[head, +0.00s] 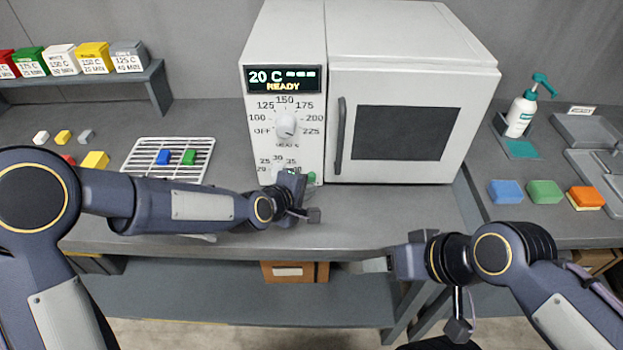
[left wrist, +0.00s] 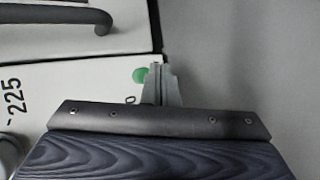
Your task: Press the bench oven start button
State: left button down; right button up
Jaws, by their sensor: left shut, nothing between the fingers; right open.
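The white bench oven (head: 462,62) stands on the bench with its door shut. Its display (head: 284,79) reads 20 C and READY. A temperature dial (head: 286,125) sits below it; a lower dial is mostly hidden by my left gripper. The green start button (head: 311,179) shows at the panel's lower right, partly hidden. It also shows in the left wrist view (left wrist: 140,75), just left of the fingertips. My left gripper (head: 292,178) is shut and empty in front of the lower panel; contact cannot be told. My right gripper (head: 362,266) is open and empty, low before the bench edge.
A rack (head: 190,144) with a blue and a green block lies left of the oven. Labelled coloured bins (head: 93,57) stand on a shelf at the left. Sponges (head: 545,191) and a pump bottle (head: 521,113) are at the right. The bench before the oven door is clear.

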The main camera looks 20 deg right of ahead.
dwell(0.8)
pick_arm(q)
jog(key=shift+w+d, duration=0.15)
jog(key=shift+w, duration=0.25)
jog(key=shift+w+d+b, duration=0.1)
jog(key=shift+w+b, duration=0.2)
jog(key=shift+w, duration=0.15)
dwell(0.5)
dwell(0.3)
jog(key=shift+s+a+b, duration=0.25)
jog(key=shift+s+b, duration=0.05)
jog(key=shift+s, duration=0.55)
jog(key=shift+s+a, duration=0.15)
jog(key=shift+s, duration=0.5)
jog(key=shift+s+a+b, duration=0.3)
jog(key=shift+s, duration=0.6)
jog(key=shift+s+a+b, duration=0.25)
jog(key=shift+s+b, duration=0.05)
jog(key=shift+s, duration=0.55)
